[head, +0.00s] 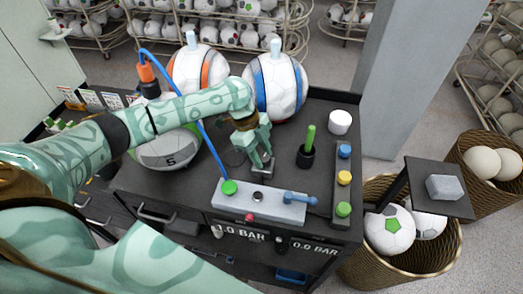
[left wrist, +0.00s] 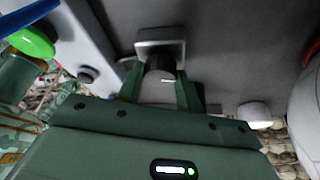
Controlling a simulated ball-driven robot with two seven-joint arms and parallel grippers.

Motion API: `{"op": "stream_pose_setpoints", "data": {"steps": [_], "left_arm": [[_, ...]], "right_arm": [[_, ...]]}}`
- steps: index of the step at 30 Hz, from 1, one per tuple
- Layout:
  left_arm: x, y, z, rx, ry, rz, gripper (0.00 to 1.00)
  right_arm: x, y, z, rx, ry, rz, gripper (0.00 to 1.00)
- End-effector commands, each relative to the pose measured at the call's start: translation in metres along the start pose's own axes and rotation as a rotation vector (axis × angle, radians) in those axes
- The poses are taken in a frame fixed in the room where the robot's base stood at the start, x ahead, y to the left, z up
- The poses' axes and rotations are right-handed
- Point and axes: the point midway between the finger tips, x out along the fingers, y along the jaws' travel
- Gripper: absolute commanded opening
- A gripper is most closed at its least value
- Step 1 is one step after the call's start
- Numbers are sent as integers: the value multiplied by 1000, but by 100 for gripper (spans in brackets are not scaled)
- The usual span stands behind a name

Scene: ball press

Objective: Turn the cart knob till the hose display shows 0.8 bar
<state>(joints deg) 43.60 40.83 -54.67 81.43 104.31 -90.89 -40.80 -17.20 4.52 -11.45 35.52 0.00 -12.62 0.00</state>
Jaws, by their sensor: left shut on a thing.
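My left gripper (head: 261,160) points down at the cart top in the head view. In the left wrist view its two green fingers (left wrist: 160,88) are shut on a short grey round knob (left wrist: 159,68) with a pale line on it. The knob sits against a squarish grey plate (left wrist: 160,45). In the head view the fingers mostly hide the knob. On the front edge of the black cart (head: 170,196) a left display (head: 240,234) reads 0.0 BAR, and a right display (head: 315,248) also reads 0.0 BAR. My right gripper is not in view.
A grey block (head: 258,201) carries a green cap, a blue lever and a blue hose (head: 203,140). A black cup (head: 305,155) with a green handle and a white cup (head: 340,122) stand right. Balls (head: 275,88) stand behind my gripper. A basket (head: 440,250) flanks the cart.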

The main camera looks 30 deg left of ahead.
Motion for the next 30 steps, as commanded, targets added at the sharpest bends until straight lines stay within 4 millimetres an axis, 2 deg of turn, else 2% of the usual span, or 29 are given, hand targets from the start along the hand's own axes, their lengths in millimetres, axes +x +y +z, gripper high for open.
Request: {"op": "stream_pose_setpoints", "data": {"steps": [1,6,15,21,30], "left_arm": [[-4,2,-2,-23,0,-5,13],[-5,3,-3,-129,0,-49,13],[-4,3,-3,-308,1,-124,13],[-2,3,-2,-382,1,-156,13],[0,3,-1,-417,1,-171,13]], "right_arm": [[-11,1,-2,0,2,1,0],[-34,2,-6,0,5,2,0],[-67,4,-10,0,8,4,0],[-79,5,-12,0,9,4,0],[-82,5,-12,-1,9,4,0]]}}
